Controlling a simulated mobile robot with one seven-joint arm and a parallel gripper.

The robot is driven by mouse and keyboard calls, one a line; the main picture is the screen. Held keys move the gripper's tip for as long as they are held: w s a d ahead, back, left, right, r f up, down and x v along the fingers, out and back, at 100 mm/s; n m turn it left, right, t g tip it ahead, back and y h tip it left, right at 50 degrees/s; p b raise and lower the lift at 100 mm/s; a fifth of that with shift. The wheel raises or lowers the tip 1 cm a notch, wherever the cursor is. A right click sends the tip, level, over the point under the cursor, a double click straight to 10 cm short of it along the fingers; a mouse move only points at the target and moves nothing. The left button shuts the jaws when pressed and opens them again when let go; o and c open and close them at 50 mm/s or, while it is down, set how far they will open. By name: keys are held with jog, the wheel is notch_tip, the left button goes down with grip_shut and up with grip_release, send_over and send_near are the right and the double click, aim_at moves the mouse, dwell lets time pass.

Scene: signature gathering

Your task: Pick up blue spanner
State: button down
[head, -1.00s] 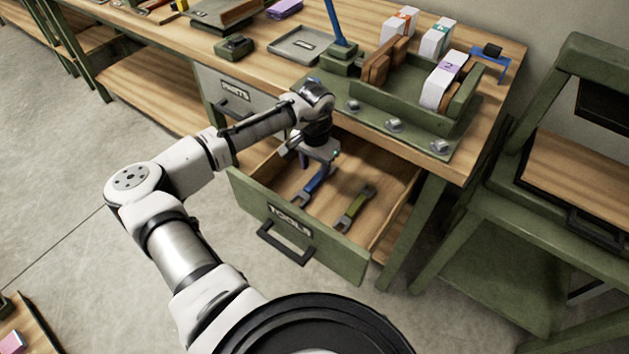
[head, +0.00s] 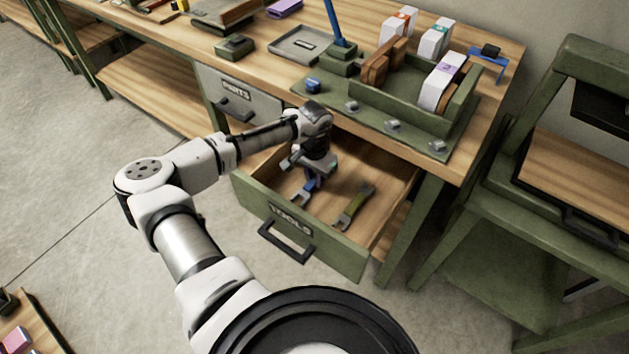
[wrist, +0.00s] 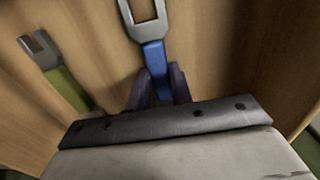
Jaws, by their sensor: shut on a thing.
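The blue spanner (head: 309,186) is in the open drawer marked TOOLS, with a blue handle and a grey metal end. My gripper (head: 312,174) is down in the drawer over it. In the wrist view, my gripper's two dark fingers (wrist: 158,90) are shut on the blue handle, one on each side. The spanner (wrist: 153,54) points away from the gripper there, its grey open end at the top. Its other end is hidden under my gripper. I cannot tell whether it touches the drawer floor.
A green spanner (head: 354,205) lies to the right in the same drawer and shows at left in the wrist view (wrist: 62,85). The drawer's green front (head: 290,228) and walls stand around my gripper. The workbench top (head: 365,28) overhangs the drawer's back.

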aim_at(314, 179)
jog(key=shift+r, duration=0.15)
notch_tip(314, 179, up, 9)
jog(key=b, duration=0.2)
jog(key=shift+b, duration=0.4)
jog(key=shift+s+d, duration=0.1)
jog(key=shift+d, duration=0.05)
